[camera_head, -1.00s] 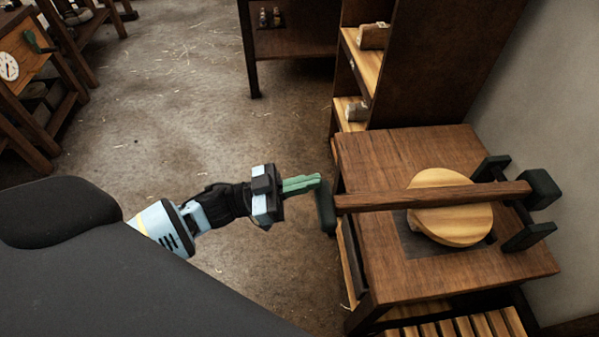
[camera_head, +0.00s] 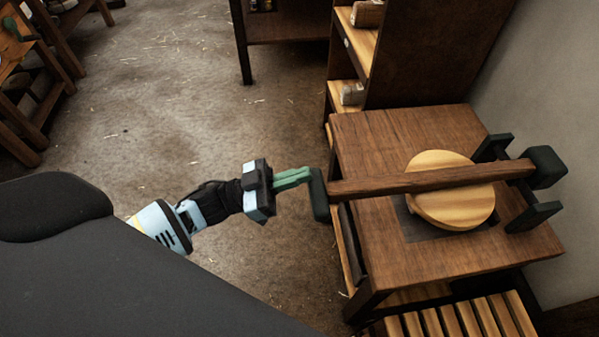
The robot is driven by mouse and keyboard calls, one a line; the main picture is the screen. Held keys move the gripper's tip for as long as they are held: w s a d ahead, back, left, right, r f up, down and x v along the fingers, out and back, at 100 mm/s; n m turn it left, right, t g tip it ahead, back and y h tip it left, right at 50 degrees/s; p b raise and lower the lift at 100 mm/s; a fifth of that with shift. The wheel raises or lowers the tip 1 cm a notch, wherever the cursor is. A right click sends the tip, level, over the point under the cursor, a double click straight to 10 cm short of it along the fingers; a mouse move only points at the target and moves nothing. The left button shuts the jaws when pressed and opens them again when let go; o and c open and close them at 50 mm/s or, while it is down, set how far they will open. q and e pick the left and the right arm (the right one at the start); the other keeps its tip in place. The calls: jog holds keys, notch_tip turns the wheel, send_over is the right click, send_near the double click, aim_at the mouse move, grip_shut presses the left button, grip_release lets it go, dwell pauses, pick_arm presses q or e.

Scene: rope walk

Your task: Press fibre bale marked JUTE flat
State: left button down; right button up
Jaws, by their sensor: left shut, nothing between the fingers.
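A press stands on a wooden table (camera_head: 370,130) at the right. Its long wooden lever (camera_head: 380,185) runs across a round pale wooden plate (camera_head: 455,210), from a dark bracket (camera_head: 531,218) on the right to a dark green handle (camera_head: 319,195) past the table's left edge. My left gripper (camera_head: 308,176) is shut and empty, its green fingers at the handle's upper left, seemingly touching it. No bale and no JUTE marking can be made out; anything under the plate is hidden. My right gripper is not in view.
A slatted wooden rack (camera_head: 455,322) is low at the front right. A shelf unit (camera_head: 430,50) stands behind the table, against a pale wall (camera_head: 565,90). The floor (camera_head: 180,110) left of the table is open, with straw bits.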

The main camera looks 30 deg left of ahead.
pick_arm(q)
jog(key=shift+s+f, duration=0.15)
jog(key=shift+f, duration=0.75)
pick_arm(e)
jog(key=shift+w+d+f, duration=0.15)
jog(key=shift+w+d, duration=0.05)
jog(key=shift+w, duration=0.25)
pick_arm(q)
notch_tip(320, 180, up, 5)
jog(key=p, duration=0.4)
jog(key=b+v, duration=0.1)
jog(key=v, duration=0.8)
jog(key=shift+a+r, duration=0.2)
jog(key=shift+a, duration=0.25)
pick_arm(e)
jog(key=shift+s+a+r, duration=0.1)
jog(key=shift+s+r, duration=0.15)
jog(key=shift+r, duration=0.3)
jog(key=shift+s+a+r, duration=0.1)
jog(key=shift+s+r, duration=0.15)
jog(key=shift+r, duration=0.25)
pick_arm(q)
jog(key=shift+s, duration=0.15)
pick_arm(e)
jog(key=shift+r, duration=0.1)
